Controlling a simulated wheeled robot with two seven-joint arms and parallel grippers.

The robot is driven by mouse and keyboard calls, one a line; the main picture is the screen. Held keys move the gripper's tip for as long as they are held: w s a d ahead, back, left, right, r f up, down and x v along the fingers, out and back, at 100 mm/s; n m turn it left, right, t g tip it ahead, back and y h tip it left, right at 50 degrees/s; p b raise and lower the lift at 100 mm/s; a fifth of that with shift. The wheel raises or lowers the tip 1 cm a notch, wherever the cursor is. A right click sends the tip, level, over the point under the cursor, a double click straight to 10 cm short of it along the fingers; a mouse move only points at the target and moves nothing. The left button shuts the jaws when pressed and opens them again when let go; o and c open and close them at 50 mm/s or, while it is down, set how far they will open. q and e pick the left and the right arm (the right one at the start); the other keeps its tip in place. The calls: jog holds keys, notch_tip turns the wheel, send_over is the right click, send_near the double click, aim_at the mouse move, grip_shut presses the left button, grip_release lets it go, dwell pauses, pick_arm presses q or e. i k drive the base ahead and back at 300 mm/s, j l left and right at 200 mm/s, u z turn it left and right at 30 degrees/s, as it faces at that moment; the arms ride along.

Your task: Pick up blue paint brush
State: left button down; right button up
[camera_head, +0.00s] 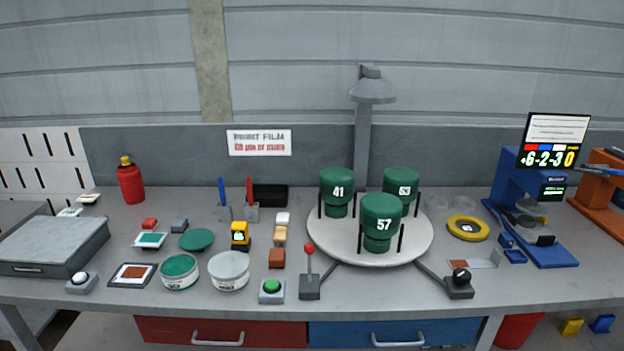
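A blue-handled tool, which looks like the blue paint brush (222,192), stands upright on the grey workbench (390,291), left of centre, with its handle up and a grey lower part. A similar red-handled tool (249,190) stands close to its right. Neither of my grippers shows in the head view, and nothing is holding the blue tool.
A dark box (271,196) lies right of the brushes. In front are a green lid (196,239), a yellow device (240,237) and round tins (229,271). A round turntable (318,239) bears three green numbered cylinders. A red bottle (131,184) stands left.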

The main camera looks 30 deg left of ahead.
aim_at(221, 185)
jog(key=u, duration=1.55)
